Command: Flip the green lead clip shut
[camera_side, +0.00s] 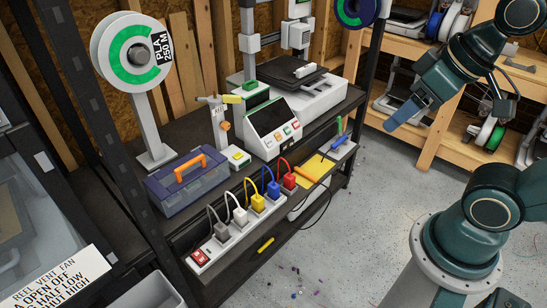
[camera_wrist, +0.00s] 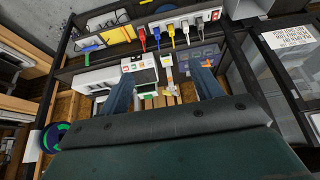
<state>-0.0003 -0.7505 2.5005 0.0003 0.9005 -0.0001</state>
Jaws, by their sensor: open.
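I cannot single out the green lead clip for certain. A small green piece (camera_side: 250,86) sits on top of a white box beside the printer control panel in the side view. The control panel (camera_side: 272,117) also shows in the wrist view (camera_wrist: 138,64). My gripper (camera_side: 391,126) is in the air right of the shelf, apart from everything there. In the wrist view my gripper (camera_wrist: 164,84) has its two blue fingers wide apart, with nothing between them. The picture there looks upside down, with the shelf's front toward the top.
A power strip (camera_side: 202,258) with grey, white, yellow, blue and red leads runs along the shelf's front. A blue toolbox (camera_side: 187,184) with an orange handle stands behind it. A post with a yellow lever (camera_side: 233,99) and a spool stand (camera_side: 150,125) rise farther back.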

